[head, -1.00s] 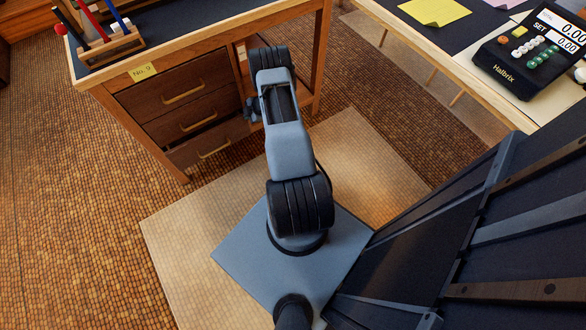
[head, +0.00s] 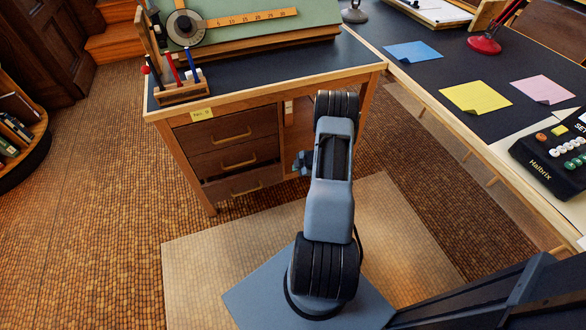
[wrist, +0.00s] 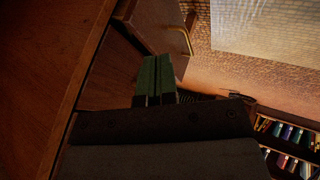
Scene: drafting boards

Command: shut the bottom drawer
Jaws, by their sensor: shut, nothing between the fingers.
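The bottom drawer (head: 228,190) is the lowest of three in the wooden desk. It stands slightly out, with a dark gap above its front. Its handle (head: 247,190) faces outward. My arm reaches to the right of the drawers, and the fingertips are hidden or too small to tell in the head view. In the wrist view, my gripper (wrist: 156,80) shows two green fingers close together, shut and empty. Beyond them is a wooden drawer front with a brass handle (wrist: 182,39). I cannot tell whether the fingers touch it.
The upper drawers (head: 228,132) look closed. A pen stand (head: 180,92) sits on the desktop above. A second table (head: 430,70) with paper notes and a calculator (head: 556,155) is at the right. A bookshelf (head: 20,140) stands at far left. Floor before the drawers is clear.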

